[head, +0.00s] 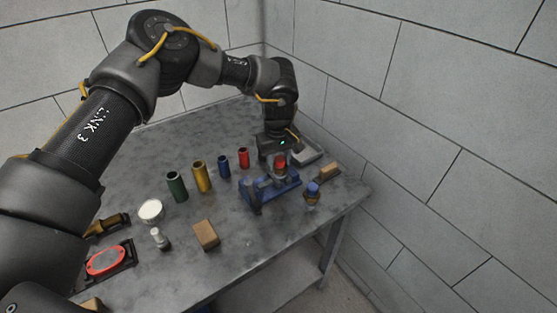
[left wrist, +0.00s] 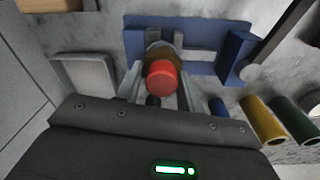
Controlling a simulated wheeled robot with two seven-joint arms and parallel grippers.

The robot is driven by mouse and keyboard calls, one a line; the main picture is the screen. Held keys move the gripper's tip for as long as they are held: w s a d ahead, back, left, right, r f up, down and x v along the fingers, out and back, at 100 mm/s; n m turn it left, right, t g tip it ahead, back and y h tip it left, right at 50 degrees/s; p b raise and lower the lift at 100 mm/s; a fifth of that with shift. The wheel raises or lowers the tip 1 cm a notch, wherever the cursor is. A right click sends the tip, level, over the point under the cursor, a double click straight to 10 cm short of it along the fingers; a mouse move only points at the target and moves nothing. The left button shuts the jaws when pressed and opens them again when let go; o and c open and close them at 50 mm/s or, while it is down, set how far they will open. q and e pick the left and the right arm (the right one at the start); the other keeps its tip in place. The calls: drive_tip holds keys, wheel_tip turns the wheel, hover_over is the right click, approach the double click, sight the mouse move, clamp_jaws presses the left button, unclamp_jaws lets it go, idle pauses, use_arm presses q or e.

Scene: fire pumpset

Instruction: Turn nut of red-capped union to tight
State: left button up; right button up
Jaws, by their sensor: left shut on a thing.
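The red-capped union (head: 280,161) stands at the blue vise-like fixture (head: 257,197) near the right end of the table. In the left wrist view its round red cap (left wrist: 163,78) faces the camera, with a brownish nut (left wrist: 160,52) partly showing behind it. My left gripper (left wrist: 160,88) reaches down from above, with one finger on each side of the union, and is shut on it. The fixture's blue body (left wrist: 230,50) lies just beyond the fingers. The contact between the fingers and the nut is partly hidden by the cap. My right gripper is not in view.
Green (head: 177,186), yellow (head: 200,176), blue (head: 223,166) and red (head: 243,158) cylinders stand left of the fixture. A blue-topped fitting (head: 312,193) and a grey tray (head: 306,155) are close by on the right. A brown block (head: 206,235) lies in front. Walls stand behind and right.

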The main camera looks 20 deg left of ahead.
use_arm(q)
drive_tip(key=o, duration=1)
drive_tip(key=shift+d, duration=0.1)
drive_tip(key=r, duration=0.3)
drive_tip(key=r+b, duration=0.1)
drive_tip(key=r, duration=0.3)
drive_tip(key=r+b, duration=0.1)
drive_tip(key=r, duration=0.2)
drive_tip(key=shift+s+r, duration=0.35)
drive_tip(key=shift+r, duration=0.05)
